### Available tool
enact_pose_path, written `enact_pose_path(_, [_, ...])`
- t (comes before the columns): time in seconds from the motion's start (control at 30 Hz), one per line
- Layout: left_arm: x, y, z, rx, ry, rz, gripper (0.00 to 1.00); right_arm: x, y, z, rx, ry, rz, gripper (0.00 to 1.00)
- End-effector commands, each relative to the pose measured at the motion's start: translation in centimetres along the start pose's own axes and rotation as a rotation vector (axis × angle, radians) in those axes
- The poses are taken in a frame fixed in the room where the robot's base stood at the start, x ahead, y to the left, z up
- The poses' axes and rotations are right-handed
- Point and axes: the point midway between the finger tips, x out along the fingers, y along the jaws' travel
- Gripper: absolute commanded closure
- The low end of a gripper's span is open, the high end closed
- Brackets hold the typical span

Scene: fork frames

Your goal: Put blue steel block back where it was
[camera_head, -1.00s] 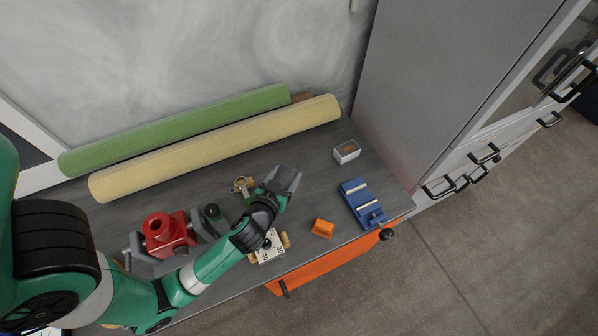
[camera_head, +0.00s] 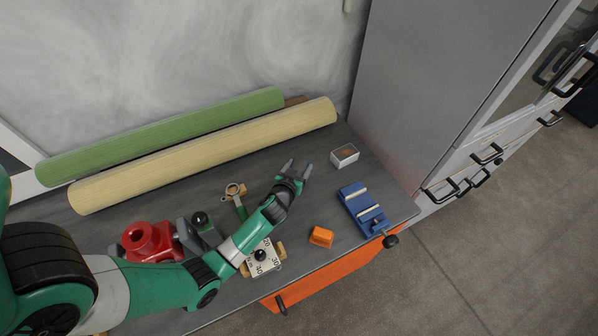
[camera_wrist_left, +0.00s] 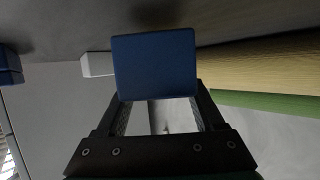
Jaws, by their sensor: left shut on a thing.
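The blue steel block (camera_wrist_left: 155,66) shows large in the left wrist view as a flat blue face with rounded corners. It sits at the fingertips of my left gripper (camera_wrist_left: 156,98), one finger at each side of it. In the head view my left gripper (camera_head: 298,167) is over the middle of the workbench, fingers pointing toward the far side. The block cannot be made out in the head view. My right gripper is not in view.
Near the gripper stand a small white box (camera_head: 344,155), a blue vise (camera_head: 361,207) and an orange block (camera_head: 321,236). A red part (camera_head: 148,240) is at left. Green (camera_head: 160,137) and yellow (camera_head: 205,155) rolls lie along the wall. A grey cabinet (camera_head: 440,90) bounds the right.

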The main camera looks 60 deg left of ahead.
Motion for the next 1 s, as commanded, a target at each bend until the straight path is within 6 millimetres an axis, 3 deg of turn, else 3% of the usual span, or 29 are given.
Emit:
enact_pose_path(0.07, [0.5, 0.1, 1.1, 0.000, 0.004, 0.002, 1.00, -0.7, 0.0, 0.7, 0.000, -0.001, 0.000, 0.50])
enact_pose_path(0.43, [0.6, 0.1, 1.4, -0.001, 0.005, 0.002, 1.00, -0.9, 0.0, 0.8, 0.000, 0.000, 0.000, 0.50])
enact_pose_path(0.47, [0.6, 0.1, 1.5, -0.001, 0.001, 0.001, 0.29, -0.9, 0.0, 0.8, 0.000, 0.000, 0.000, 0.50])
enact_pose_path(0.6, [0.6, 0.1, 1.4, -0.001, 0.001, 0.001, 0.03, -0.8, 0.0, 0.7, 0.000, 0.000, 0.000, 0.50])
enact_pose_path(0.9, [0.4, 0.0, 1.1, -0.001, 0.001, 0.001, 0.00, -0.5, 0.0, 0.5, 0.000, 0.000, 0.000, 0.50])
enact_pose_path(1.0, [-0.6, 0.1, 1.0, 0.000, 0.001, 0.003, 0.00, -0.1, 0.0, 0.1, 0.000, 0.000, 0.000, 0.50])
